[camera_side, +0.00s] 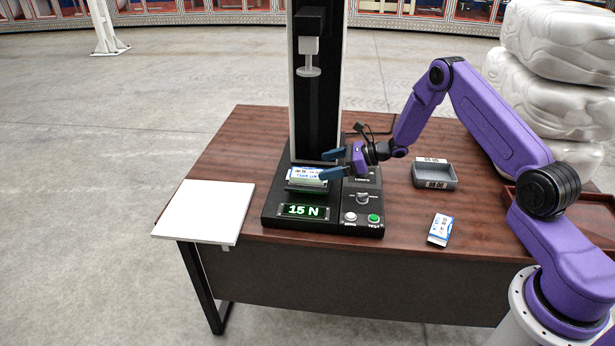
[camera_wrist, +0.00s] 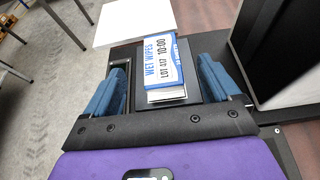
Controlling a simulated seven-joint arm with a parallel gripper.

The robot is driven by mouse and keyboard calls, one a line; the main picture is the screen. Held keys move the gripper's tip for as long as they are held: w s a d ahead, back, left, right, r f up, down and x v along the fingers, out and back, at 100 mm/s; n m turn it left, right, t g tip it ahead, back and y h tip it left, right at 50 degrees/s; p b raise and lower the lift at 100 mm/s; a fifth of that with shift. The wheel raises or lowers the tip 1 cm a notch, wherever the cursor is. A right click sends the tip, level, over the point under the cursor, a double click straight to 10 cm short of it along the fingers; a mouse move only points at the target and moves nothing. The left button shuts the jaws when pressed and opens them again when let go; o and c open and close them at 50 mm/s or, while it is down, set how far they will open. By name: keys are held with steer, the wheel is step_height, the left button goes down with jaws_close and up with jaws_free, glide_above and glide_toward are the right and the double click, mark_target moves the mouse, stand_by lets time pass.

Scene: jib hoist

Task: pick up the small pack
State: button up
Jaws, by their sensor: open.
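A small white and blue pack (camera_side: 308,174) lies on the platform of the black test stand. In the wrist view this pack (camera_wrist: 166,68) reads "WET WIPES", with a lot number and "10:00". My gripper (camera_side: 327,165) is open at the right of the pack in the side view. In the wrist view the blue fingers of my gripper (camera_wrist: 163,72) stand apart, one on each side of the pack, with gaps visible. A second small white and blue pack (camera_side: 440,230) lies on the table at the right front.
The test stand (camera_side: 320,95) rises behind the platform, with a press head (camera_side: 309,62) above it. Its display (camera_side: 306,211) reads 15 N. A white board (camera_side: 204,211) is at the table's left edge.

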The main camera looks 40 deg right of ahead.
mark_target(304, 172)
steer(key=shift+x, duration=3.5)
steer(key=shift+d+f, duration=0.1)
steer(key=shift+f, duration=0.05)
steer(key=c, duration=1.2)
